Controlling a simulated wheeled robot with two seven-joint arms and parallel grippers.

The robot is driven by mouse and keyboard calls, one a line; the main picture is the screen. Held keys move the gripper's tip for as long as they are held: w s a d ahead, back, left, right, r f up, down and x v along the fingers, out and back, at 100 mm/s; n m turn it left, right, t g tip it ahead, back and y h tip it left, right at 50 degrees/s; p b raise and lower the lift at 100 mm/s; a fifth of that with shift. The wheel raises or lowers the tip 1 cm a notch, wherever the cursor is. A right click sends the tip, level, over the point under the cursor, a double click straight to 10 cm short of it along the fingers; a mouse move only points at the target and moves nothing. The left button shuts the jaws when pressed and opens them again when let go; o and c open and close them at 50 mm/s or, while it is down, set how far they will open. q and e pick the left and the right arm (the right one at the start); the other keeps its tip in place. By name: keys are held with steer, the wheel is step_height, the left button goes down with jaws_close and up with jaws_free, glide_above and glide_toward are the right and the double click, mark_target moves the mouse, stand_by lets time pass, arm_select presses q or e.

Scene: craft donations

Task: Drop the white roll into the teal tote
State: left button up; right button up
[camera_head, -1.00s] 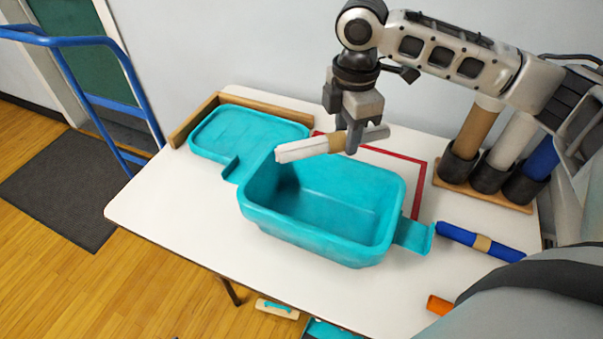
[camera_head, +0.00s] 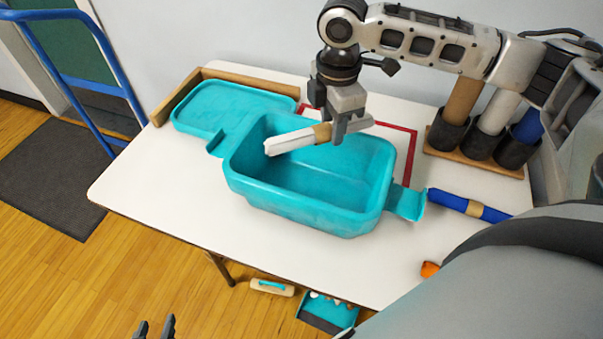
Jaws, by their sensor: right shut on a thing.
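The white roll (camera_head: 290,141) with a tan band is held by my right gripper (camera_head: 338,132), which is shut around it near the band. The roll is tilted, its white end lower and to the left. It hangs over the opening of the teal tote (camera_head: 300,208), above the back part; its white end appears to be around rim height. The tote stands open on the white table, and its inside looks empty where I can see it. My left gripper (camera_head: 155,328) shows only its two fingertips, apart and empty, at the bottom edge, away from the table.
The teal lid (camera_head: 225,107) lies left of the tote by a wooden rail (camera_head: 180,95). A blue roll (camera_head: 468,205) lies right of the tote. Upright rolls stand in dark cups (camera_head: 483,143) at the back right. An orange item (camera_head: 429,269) sits near the front.

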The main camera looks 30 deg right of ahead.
steer(key=o, duration=1.1)
steer(key=shift+c, duration=0.2)
steer(key=shift+r, duration=0.1)
step_height(320, 180, up, 16)
steer(key=p, duration=0.1)
